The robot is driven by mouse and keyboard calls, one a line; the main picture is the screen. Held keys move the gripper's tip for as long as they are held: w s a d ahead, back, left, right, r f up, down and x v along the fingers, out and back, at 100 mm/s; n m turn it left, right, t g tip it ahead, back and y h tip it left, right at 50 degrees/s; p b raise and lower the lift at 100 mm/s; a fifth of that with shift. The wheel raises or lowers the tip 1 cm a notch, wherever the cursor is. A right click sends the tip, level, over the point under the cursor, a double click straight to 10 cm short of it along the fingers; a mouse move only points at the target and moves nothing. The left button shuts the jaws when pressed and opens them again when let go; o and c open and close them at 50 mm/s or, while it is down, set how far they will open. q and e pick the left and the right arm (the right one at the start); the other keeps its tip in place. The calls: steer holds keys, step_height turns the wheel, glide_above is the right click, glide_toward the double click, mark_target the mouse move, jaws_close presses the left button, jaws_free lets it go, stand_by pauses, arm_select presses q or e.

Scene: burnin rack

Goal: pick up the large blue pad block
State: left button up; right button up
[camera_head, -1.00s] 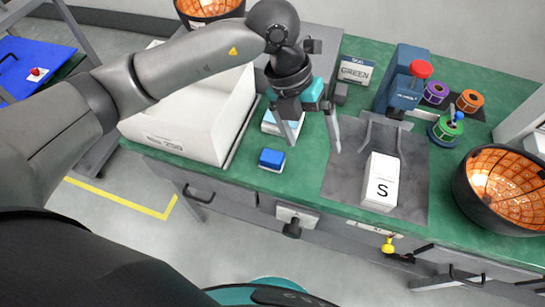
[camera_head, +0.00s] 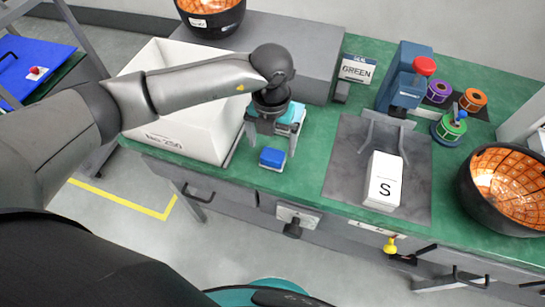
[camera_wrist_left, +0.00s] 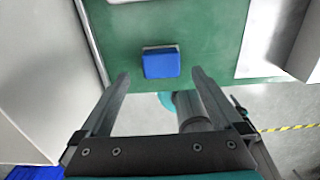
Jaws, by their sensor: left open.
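A saturated blue pad block (camera_head: 272,157) with a white base sits on the green bench top near its front edge. In the left wrist view the blue block (camera_wrist_left: 161,62) lies between and just beyond the fingertips. My left gripper (camera_head: 271,148) is open and empty above and just behind it, fingers pointing down; its two fingers also show in the wrist view (camera_wrist_left: 160,75). My right gripper is out of view.
A white bin (camera_head: 190,138) stands close on the left. A grey mat (camera_head: 340,165) with a white box marked S (camera_head: 383,180) lies to the right. Green bench is clear between block and mat.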

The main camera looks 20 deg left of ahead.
mark_target(273, 154)
arm_select(q)
step_height(273, 154, down, 5)
steer(key=shift+b, duration=0.35)
steer(key=shift+d, duration=0.1)
steer(key=shift+c, duration=0.4)
steer(key=c, duration=1.3)
steer(key=shift+r, duration=0.15)
step_height(273, 154, up, 20)
steer(key=p, duration=0.2)
steer(key=shift+p, duration=0.35)
